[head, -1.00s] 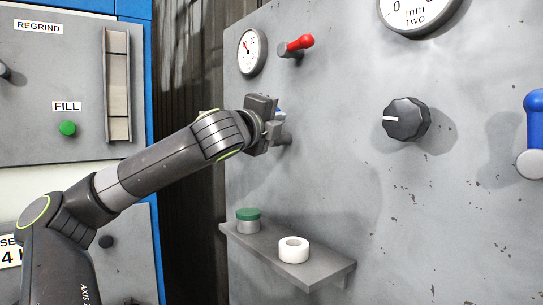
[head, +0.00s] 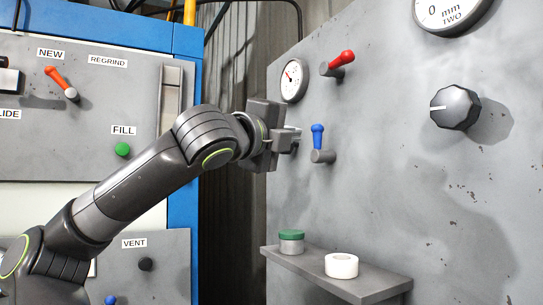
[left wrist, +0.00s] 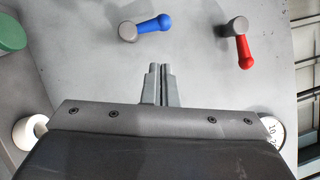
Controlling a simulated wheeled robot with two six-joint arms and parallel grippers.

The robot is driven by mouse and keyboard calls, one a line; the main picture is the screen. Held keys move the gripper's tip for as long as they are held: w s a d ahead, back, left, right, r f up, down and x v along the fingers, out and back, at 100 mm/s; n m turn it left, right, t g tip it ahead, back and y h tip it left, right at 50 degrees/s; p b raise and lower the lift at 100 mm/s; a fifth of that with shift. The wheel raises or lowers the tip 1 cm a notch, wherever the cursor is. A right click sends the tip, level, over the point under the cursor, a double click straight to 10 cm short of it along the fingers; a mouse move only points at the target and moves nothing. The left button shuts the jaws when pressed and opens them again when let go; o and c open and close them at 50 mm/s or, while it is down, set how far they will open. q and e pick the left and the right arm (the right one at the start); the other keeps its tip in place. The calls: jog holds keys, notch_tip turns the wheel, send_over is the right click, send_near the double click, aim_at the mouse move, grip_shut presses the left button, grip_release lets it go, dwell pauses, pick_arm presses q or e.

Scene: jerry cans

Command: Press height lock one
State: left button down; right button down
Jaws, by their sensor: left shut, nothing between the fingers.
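No label reading height lock shows. On the grey panel (head: 400,190), a blue-handled lever (head: 318,138) points up from its round grey hub. It also shows in the left wrist view (left wrist: 152,25). A red-handled lever (head: 340,62) is above it, tilted up to the right; it is at the upper right of the left wrist view (left wrist: 243,48). My left gripper (head: 295,136) is just left of the blue lever in the head view, apart from it. Its fingers (left wrist: 160,72) are together and empty, pointing toward the panel. My right gripper is not in view.
A small gauge (head: 293,80) is left of the red lever. A black knob (head: 456,107) sits under a gauge marked TWO (head: 448,12). Below, a shelf (head: 370,284) sticks out, bearing a green-lidded jar (head: 291,243) and a white roll (head: 341,266).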

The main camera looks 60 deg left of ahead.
pick_arm(q)
jog(key=b+v, duration=0.1)
jog(key=v, duration=0.4)
jog(key=shift+s+d+b, duration=0.15)
jog(key=shift+s+b, duration=0.05)
jog(key=shift+b, duration=0.1)
jog(key=shift+f, duration=0.1)
